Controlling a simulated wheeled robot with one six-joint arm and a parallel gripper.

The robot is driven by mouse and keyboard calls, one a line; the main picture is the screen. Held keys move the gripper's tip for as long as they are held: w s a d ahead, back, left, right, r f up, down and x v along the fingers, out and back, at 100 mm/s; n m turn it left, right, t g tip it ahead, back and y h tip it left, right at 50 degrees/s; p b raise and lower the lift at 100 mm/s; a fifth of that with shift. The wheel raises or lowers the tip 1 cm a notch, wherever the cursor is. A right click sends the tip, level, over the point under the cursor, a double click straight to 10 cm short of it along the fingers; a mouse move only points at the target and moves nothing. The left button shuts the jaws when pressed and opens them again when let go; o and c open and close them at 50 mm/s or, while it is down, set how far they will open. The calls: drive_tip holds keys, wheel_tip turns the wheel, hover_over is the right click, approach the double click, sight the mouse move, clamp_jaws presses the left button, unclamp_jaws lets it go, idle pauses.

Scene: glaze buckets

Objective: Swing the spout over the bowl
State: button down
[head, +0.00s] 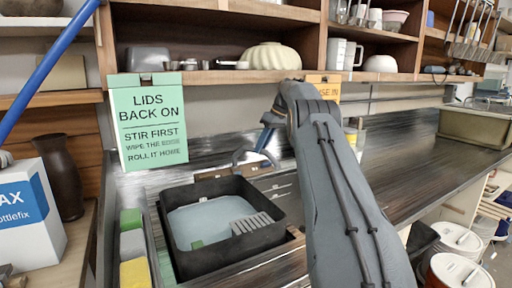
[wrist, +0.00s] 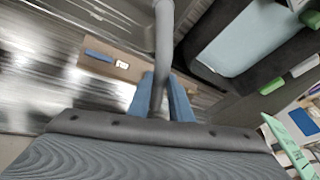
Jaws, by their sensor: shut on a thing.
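The spout (wrist: 163,40) is a grey curved pipe. In the wrist view it runs down from the top edge to between the blue fingers of my gripper (wrist: 161,100), which is shut on it. In the head view a short bent part of the spout (head: 239,155) shows just behind the basin, beside my gripper (head: 262,142); my arm hides part of this area. The bowl is a black square basin (head: 167,240) with pale blue-grey liquid and a ribbed grey piece in it. In the wrist view the basin (wrist: 195,72) lies to the right of the spout.
A green sign (head: 150,122) stands behind the basin. Sponges (head: 132,243) line its left side. A white box (head: 35,215) and dark vase (head: 60,175) are at far left. Shelves (head: 210,77) hang above. The metal counter (head: 400,150) to the right is mostly clear.

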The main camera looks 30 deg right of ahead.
drive_tip(key=shift+r, duration=0.1)
idle(0.3)
drive_tip(key=c, duration=1.6)
unclamp_jaws()
drive_tip(key=shift+b+v, duration=0.4)
drive_tip(key=shift+v, duration=0.85)
drive_tip(key=s+d, duration=0.2)
drive_tip(key=d, duration=0.1)
drive_tip(key=s+d+r+b, duration=0.1)
drive_tip(key=s+d, duration=0.2)
drive_tip(key=s+d+r+b, duration=0.1)
drive_tip(key=s+d, duration=0.2)
drive_tip(key=d, duration=0.1)
drive_tip(key=shift+d, duration=0.15)
